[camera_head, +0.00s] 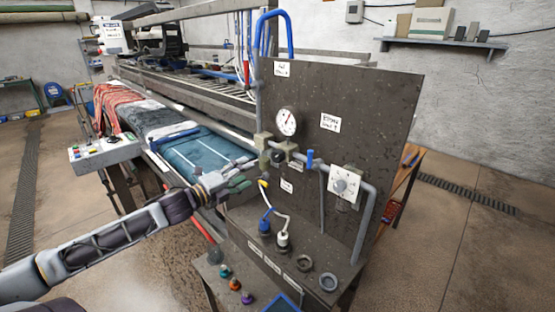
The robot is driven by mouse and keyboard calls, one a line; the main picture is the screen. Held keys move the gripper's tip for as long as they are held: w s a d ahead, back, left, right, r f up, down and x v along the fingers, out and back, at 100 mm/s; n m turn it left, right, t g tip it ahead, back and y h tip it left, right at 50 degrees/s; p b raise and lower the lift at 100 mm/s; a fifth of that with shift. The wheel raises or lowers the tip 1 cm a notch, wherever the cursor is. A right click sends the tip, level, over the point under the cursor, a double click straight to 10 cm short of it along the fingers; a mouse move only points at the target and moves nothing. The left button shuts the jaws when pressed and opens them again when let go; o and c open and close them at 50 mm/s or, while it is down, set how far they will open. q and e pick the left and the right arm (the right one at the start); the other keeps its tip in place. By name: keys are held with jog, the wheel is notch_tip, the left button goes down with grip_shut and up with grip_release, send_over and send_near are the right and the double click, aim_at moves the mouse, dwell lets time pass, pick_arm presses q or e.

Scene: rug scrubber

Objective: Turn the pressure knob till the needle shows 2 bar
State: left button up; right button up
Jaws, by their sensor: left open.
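The round white pressure gauge (287,121) is on the dark upright panel. A thin needle shows on it, but the scale is too small to read. A dark knob (277,158) sits on the pipe fittings below the gauge and looks like the pressure knob. My left gripper (249,173) is open and empty, just left of this knob and slightly lower. A gap seems to show between them, but depth is hard to judge. My right gripper is not in view.
A blue-handled valve (310,158) and a white dial box (345,184) are along the pipe to the right. A hose with a yellow end (263,184) hangs close below my left gripper. A rug machine (190,85) is behind.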

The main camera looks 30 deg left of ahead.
pick_arm(q)
jog(key=shift+s+d+r+m, duration=0.1)
jog(key=shift+m, duration=0.95)
jog(key=shift+d+r+m, duration=0.1)
jog(key=shift+m, duration=0.95)
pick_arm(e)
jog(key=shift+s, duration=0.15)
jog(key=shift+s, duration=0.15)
